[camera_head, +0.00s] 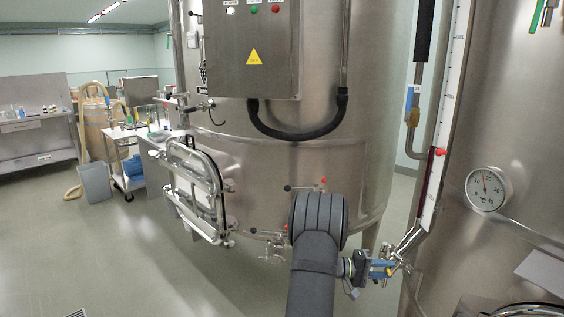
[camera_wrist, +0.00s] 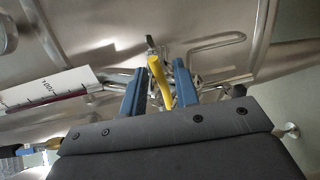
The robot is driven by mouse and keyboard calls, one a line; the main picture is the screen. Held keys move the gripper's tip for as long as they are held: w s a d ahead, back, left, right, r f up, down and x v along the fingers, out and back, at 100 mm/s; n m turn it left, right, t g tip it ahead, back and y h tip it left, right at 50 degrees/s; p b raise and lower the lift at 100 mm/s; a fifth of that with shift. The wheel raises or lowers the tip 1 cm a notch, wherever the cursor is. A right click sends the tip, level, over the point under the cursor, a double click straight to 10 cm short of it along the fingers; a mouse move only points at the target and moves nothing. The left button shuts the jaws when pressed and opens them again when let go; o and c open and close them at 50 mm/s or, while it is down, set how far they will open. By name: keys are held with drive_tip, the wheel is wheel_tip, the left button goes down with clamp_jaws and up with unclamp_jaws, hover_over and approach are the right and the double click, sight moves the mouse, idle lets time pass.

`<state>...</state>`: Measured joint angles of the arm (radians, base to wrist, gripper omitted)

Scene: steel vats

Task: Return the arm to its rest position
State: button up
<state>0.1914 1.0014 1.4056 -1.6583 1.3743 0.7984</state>
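My arm reaches forward from the bottom of the head view. My gripper (camera_head: 384,269), with blue fingers, is at the metal valve fitting (camera_head: 409,242) at the foot of the level gauge (camera_head: 444,120). In the wrist view my gripper (camera_wrist: 158,72) has its two blue fingers spread apart. A yellow valve handle (camera_wrist: 161,82) shows between them, with visible gaps on both sides. The handle's contact with the fingers cannot be seen. The gripper holds nothing that I can see.
A large steel vat (camera_head: 300,180) with an open hatch door (camera_head: 197,190) stands at left centre. A second vat (camera_head: 510,130) with a dial thermometer (camera_head: 487,189) is close on the right. A cart (camera_head: 127,165) and bench (camera_head: 35,135) stand far left.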

drive_tip(key=a+r, duration=0.1)
drive_tip(key=a, duration=1.5)
drive_tip(key=d, duration=1.1)
drive_tip(key=d+f, duration=0.1)
drive_tip(key=d, duration=0.5)
drive_tip(key=shift+d, duration=0.15)
drive_tip(key=shift+d+r+n+t, duration=0.1)
drive_tip(key=shift+r+n+t, duration=0.2)
drive_tip(key=shift+n+t, duration=0.65)
